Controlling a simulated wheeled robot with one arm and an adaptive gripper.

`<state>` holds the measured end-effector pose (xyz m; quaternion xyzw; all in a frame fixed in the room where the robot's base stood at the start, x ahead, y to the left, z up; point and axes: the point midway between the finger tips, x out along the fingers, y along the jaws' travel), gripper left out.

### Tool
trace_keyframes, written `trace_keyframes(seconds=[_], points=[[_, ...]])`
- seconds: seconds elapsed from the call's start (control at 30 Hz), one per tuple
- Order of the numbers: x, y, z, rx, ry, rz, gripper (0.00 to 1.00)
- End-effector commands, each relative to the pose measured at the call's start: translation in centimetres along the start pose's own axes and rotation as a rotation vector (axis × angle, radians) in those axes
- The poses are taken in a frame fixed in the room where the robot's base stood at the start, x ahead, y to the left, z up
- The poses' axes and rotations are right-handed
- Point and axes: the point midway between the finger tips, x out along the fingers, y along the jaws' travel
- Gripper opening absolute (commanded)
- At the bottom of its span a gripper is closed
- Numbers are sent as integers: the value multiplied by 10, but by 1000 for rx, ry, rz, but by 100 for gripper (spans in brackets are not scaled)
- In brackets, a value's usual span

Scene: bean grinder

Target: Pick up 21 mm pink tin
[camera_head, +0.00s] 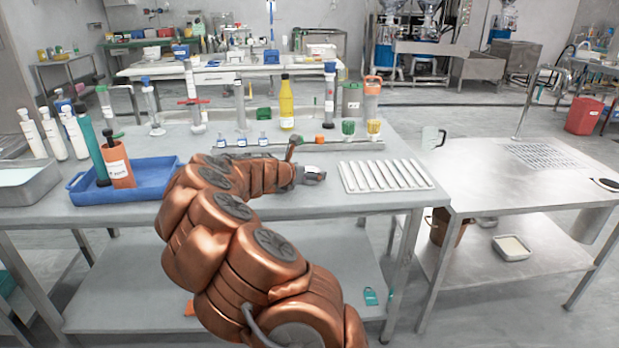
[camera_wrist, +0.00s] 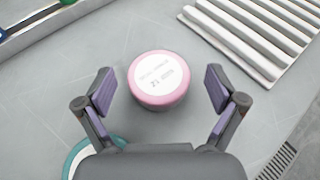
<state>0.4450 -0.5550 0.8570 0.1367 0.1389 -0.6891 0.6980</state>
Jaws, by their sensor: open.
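My gripper (camera_wrist: 159,90) is open, with a clear gap between each finger pad and the tin. In the head view my gripper (camera_head: 312,175) is low over the table, left of the ribbed white tray. I cannot make out the pink tin for certain there.
A teal-rimmed round item (camera_wrist: 92,152) is partly hidden behind my left finger. The ribbed white tray (camera_head: 385,176) lies to the right. A rail with small bottles (camera_head: 263,139) runs behind. A blue tray (camera_head: 150,180) with a tall orange container (camera_head: 117,165) stands left.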

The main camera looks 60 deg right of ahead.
Motion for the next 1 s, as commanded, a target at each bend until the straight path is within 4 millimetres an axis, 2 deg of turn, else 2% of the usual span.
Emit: trace_keyframes(seconds=[0.13,0.43,1.0], points=[[10,1,0,0,1,2,94],[12,1,0,0,1,2,94],[12,1,0,0,1,2,36]])
